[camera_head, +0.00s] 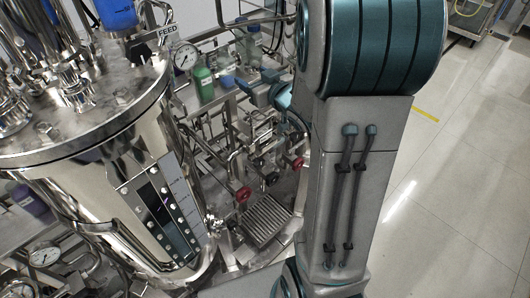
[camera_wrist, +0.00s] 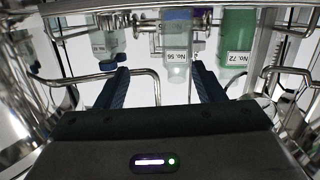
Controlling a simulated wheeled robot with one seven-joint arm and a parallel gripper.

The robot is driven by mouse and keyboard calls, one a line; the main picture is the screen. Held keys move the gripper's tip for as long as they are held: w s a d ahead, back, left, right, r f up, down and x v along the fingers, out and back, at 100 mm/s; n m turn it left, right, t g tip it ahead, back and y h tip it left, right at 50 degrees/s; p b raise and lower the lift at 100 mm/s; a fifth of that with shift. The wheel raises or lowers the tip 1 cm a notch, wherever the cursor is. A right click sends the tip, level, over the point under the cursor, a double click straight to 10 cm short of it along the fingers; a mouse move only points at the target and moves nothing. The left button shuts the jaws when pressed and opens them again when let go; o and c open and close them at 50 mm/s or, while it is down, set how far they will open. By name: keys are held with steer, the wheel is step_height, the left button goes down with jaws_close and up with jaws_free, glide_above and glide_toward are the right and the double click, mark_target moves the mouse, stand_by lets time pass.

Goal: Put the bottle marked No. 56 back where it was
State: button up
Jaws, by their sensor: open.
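The bottle marked No. 56 (camera_wrist: 176,68) is pale and clear, with a white label that reads upside down in the wrist view. It appears to stand in a metal rack. My gripper (camera_wrist: 160,69) is open, with its two dark blue fingers pointing toward the bottle. The bottle shows between the fingertips, nearer the right one. I cannot tell whether they touch it. In the head view a pale bottle (camera_head: 227,81), probably the same one, stands beside a green bottle; its label is too small to read there.
The green bottle marked No. 72 (camera_wrist: 237,48) stands close to the right finger. Another pale bottle with a blue cap (camera_wrist: 108,45) is on the left. Metal rails and pipes surround the gripper. A large steel vessel (camera_head: 95,110) stands left; open floor (camera_head: 450,200) lies right.

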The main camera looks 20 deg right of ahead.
steer(key=s+a+f+m+g+h, duration=0.1)
steer(key=s+g, duration=0.5)
steer(key=s, duration=0.7)
steer(key=s+a+f+m+g+h, duration=0.2)
steer(key=s+a+g, duration=0.3)
steer(key=s, duration=0.8)
steer(key=g+h, duration=0.1)
steer(key=g, duration=0.1)
steer(key=shift+a+f+g, duration=0.2)
steer(key=shift+f+g, duration=0.05)
steer(key=shift+g, duration=0.05)
steer(key=shift+c, duration=1.1)
